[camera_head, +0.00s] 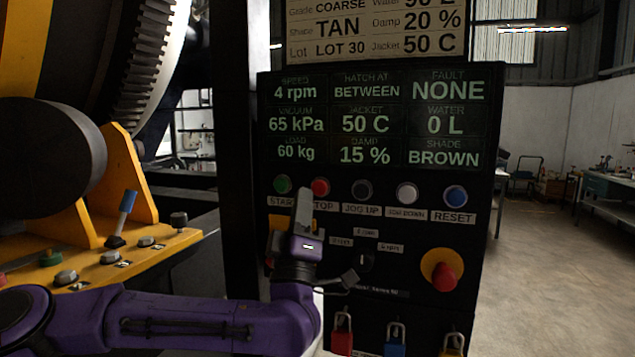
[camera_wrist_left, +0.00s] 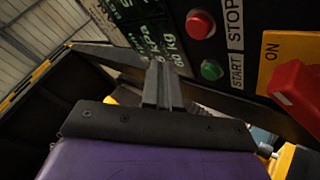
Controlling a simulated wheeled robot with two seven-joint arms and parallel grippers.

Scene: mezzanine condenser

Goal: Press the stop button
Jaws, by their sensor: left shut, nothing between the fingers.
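The red stop button (camera_head: 320,187) is in the button row under the panel's display, right of the green start button (camera_head: 282,184). Its STOP label is partly hidden by my left gripper (camera_head: 304,193). That gripper is shut and empty, fingers upward, its tips just below and left of the stop button in the head view. The left wrist view shows the stop button (camera_wrist_left: 200,24) at the upper right, with the green button (camera_wrist_left: 211,70) below it. There the shut fingers (camera_wrist_left: 162,70) are left of both buttons and appear apart from them. My right gripper is out of view.
Black, white and blue buttons (camera_head: 455,195) continue the row. A red mushroom button (camera_head: 444,277) on yellow sits lower right. A red handle (camera_wrist_left: 295,90) on a yellow ON plate is near the gripper. Padlocks (camera_head: 395,338) hang below. Yellow machinery (camera_head: 140,245) stands left; open floor lies right.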

